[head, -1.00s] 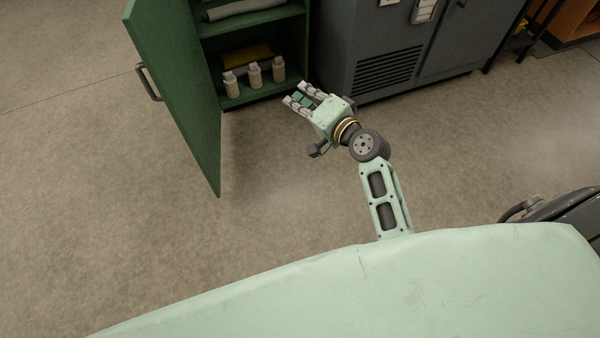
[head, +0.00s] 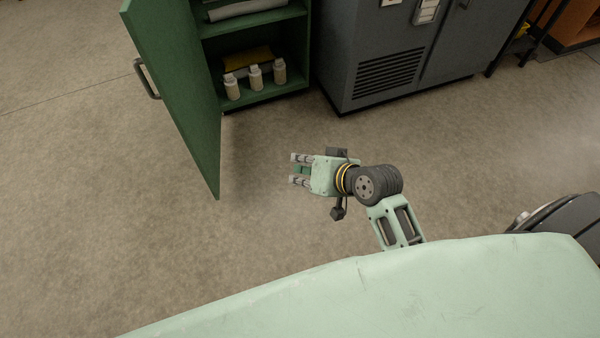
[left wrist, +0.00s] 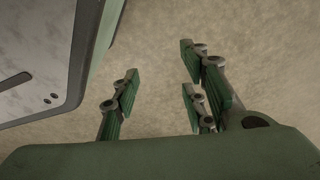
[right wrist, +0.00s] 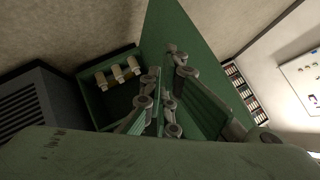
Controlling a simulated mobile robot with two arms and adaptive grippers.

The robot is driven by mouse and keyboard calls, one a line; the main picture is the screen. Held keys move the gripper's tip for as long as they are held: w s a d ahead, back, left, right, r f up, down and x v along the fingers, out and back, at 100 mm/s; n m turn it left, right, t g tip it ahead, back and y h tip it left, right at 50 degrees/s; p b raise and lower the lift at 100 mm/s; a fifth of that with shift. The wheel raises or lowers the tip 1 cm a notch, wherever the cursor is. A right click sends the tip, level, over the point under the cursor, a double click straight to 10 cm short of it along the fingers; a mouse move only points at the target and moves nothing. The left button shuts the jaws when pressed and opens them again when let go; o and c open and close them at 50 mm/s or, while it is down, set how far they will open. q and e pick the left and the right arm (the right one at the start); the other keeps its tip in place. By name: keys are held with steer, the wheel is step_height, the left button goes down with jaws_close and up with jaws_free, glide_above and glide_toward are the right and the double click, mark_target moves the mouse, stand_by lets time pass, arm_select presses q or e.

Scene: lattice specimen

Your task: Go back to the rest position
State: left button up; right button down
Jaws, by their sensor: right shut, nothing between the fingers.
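My right gripper (head: 297,169) is in the head view, over bare floor in front of the open cabinet, its fingers pointing left. It is shut with nothing between its fingers. In the right wrist view its fingers (right wrist: 164,85) show in front of the green cabinet and its door. My left gripper (left wrist: 160,80) shows only in the left wrist view. Its fingers stand apart over bare floor, and nothing is between them. My left arm does not show in the head view.
A green cabinet (head: 302,60) stands at the back with its door (head: 178,85) swung open to the left. Several pale bottles (head: 254,78) stand on its low shelf. A dark grey unit (head: 385,70) stands to its right. The floor (head: 80,210) at left is clear.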

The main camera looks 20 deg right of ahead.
steer(key=shift+s+f, duration=0.2)
steer(key=shift+s, duration=0.15)
